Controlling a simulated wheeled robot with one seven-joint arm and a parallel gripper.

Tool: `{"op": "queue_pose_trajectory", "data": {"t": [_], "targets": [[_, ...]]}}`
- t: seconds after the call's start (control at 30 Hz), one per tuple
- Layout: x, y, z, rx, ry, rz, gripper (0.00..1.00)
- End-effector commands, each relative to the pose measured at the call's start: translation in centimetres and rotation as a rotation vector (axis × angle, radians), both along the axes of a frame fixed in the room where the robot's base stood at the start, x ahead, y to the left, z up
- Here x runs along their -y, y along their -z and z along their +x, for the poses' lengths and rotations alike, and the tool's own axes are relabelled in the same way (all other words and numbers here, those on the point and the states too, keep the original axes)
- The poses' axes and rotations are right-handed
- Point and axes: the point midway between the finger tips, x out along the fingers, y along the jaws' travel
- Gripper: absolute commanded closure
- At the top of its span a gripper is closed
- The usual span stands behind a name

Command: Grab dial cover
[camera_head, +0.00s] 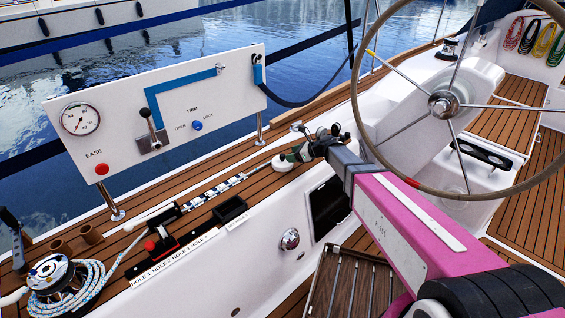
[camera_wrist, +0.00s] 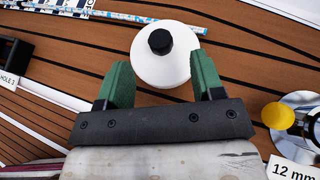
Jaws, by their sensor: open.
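The dial cover, a white round disc with a black knob on top, lies on the teak deck. In the wrist view the cover (camera_wrist: 160,70) is just past my green fingertips, its knob (camera_wrist: 160,41) roughly centred between them. In the head view the cover (camera_head: 281,164) sits just left of my gripper (camera_head: 293,154). My gripper is open and empty, its fingers apart. I cannot tell how high the fingers are above the disc. A round dial gauge (camera_head: 80,119) with a bare face is on the white panel at the left.
The white panel (camera_head: 185,100) stands on posts with a lever, red button and blue knob. A winch (camera_head: 58,275) with coiled rope is at lower left. Black hole trays (camera_head: 230,209) line the deck. The steering wheel (camera_head: 362,110) is close to my arm.

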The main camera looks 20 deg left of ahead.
Motion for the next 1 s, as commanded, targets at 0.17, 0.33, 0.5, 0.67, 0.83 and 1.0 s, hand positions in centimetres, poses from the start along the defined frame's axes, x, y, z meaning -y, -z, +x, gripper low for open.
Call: {"op": "queue_pose_trajectory", "data": {"t": [0.17, 0.33, 0.5, 0.67, 0.83, 1.0], "targets": [[-2.5, 0.9, 0.4, -0.001, -0.002, 0.000, 0.39], [-4.0, 1.7, 0.4, 0.000, -0.002, -0.001, 0.39], [-4.0, 1.7, 0.4, 0.000, -0.001, 0.000, 0.39], [-3.9, 1.7, 0.4, 0.000, -0.001, 0.000, 0.78], [-3.9, 1.7, 0.4, 0.000, -0.001, 0.000, 0.93], [-3.9, 1.7, 0.4, 0.000, -0.001, 0.000, 0.93]]}}
